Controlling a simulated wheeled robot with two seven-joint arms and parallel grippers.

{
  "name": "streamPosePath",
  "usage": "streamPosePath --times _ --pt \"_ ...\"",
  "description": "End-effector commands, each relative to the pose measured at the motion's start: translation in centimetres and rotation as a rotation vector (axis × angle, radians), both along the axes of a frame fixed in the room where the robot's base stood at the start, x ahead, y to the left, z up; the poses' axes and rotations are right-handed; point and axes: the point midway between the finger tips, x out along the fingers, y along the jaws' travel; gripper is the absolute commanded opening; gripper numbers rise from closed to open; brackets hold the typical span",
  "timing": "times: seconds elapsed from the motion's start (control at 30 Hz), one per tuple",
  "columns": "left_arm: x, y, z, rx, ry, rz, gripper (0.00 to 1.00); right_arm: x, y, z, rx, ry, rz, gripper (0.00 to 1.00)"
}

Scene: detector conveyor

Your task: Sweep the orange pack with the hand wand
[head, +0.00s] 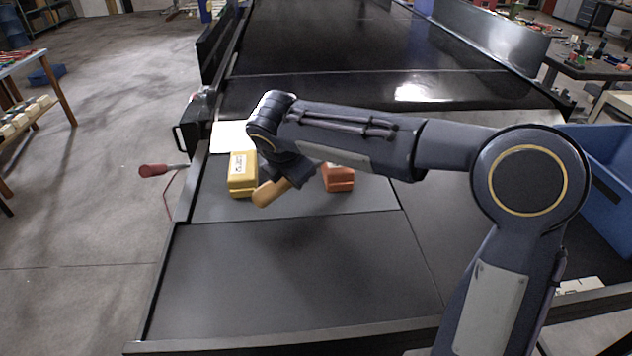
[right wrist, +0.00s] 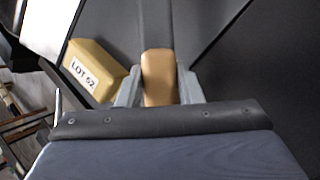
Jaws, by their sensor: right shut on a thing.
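The orange pack (head: 338,178) rests on the grey belt section, partly hidden behind my right arm in the head view. My right gripper (head: 282,182) is shut on a tan, rounded bar, which I take as the hand wand (head: 268,193). The wand's tan end also shows between the fingers of my right gripper (right wrist: 158,92) in the right wrist view. The wand is just left of the orange pack and appears apart from it. The orange pack cannot be made out in the right wrist view. My left gripper is out of view.
A yellow pack (head: 242,176) with a white label stands left of the wand; its label reads "LOT 62" in the right wrist view. A white sheet (head: 229,135) lies behind it. A red-handled lever (head: 153,170) sticks out left. A blue bin (head: 600,200) stands right. The front belt is clear.

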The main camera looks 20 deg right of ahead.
Motion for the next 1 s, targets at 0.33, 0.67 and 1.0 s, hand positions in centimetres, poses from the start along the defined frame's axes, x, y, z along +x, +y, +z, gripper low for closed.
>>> streamPosePath --times 0.33,0.67,1.0 --pt "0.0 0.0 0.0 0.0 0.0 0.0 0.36 2.0 2.6 0.9 0.096 -0.208 -0.184 0.0" --pt "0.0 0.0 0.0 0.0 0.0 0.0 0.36 2.0 2.6 -0.1 0.099 -0.213 -0.193 0.0" --pt "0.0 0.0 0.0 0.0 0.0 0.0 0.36 2.0 2.6 -1.2 0.1 -0.213 -0.193 0.0"
